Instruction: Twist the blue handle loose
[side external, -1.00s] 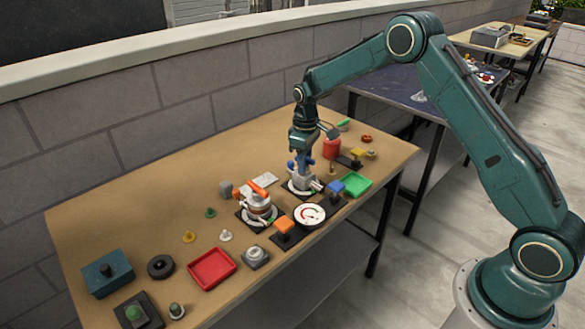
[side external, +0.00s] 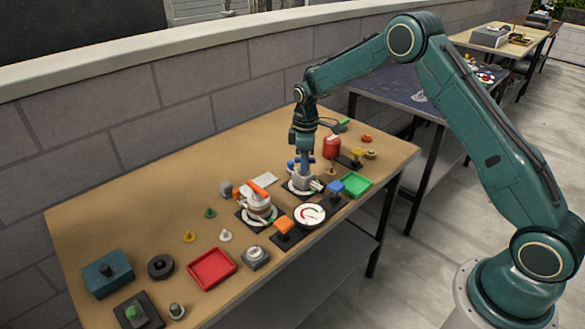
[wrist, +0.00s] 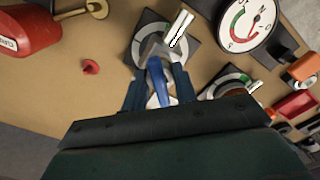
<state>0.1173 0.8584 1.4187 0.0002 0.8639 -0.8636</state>
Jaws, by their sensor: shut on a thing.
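The blue handle (wrist: 158,82) shows between the two fingers of my gripper (wrist: 157,90) in the wrist view. The gripper is shut on it, pointing down from above. In the side view, bits of the blue handle (side external: 292,164) show beside my gripper (side external: 304,172), which hides the rest. The grey valve body (side external: 303,183) is below.
A similar valve with an orange handle (side external: 262,187) stands to the left. A round gauge (side external: 310,214), a green tray (side external: 357,186), a blue button (side external: 336,187) and a red can (side external: 331,147) are close around. The table's left back is clear.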

